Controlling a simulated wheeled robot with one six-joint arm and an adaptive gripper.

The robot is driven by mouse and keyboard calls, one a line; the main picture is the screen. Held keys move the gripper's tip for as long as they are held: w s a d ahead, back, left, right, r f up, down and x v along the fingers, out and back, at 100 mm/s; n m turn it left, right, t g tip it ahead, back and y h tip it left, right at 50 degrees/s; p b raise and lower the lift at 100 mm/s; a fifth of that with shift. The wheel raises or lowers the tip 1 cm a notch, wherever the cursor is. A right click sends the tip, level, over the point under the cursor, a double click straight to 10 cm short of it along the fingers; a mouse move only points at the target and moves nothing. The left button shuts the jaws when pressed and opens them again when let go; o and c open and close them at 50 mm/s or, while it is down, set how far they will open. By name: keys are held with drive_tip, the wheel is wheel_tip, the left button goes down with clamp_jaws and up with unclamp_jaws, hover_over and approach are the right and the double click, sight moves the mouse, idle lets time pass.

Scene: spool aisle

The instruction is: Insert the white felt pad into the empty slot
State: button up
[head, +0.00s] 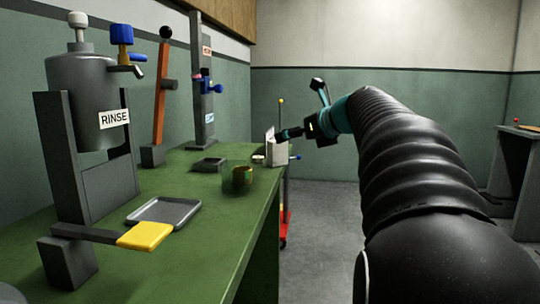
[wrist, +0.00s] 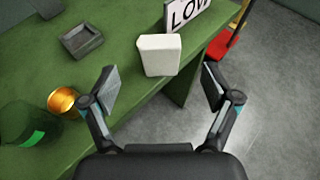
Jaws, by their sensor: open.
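A white block (wrist: 160,55), which looks like the white felt pad, stands near the edge of the green bench in the wrist view. In the head view it shows beside my gripper tip (head: 279,153). My gripper (wrist: 160,80) is open and empty. Its two fingers are spread wide, one to each side of the block's line, and the block is ahead of them, apart from both. In the head view my gripper (head: 284,134) is small and partly hidden by my arm. I cannot make out an empty slot in either view.
A sign reading LOW (wrist: 186,14) stands just behind the block. A green jar (head: 237,179) and a grey tray (wrist: 82,41) are on the bench (head: 205,235). The RINSE tank (head: 85,95) and yellow pad (head: 145,235) are nearer. Open floor lies right.

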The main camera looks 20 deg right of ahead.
sight(278, 152)
drive_tip(key=x, duration=0.8)
drive_tip(key=shift+w+b, duration=0.1)
drive_tip(key=shift+b, duration=0.25)
drive_tip(key=shift+r, duration=0.1)
drive_tip(key=c, duration=1.3)
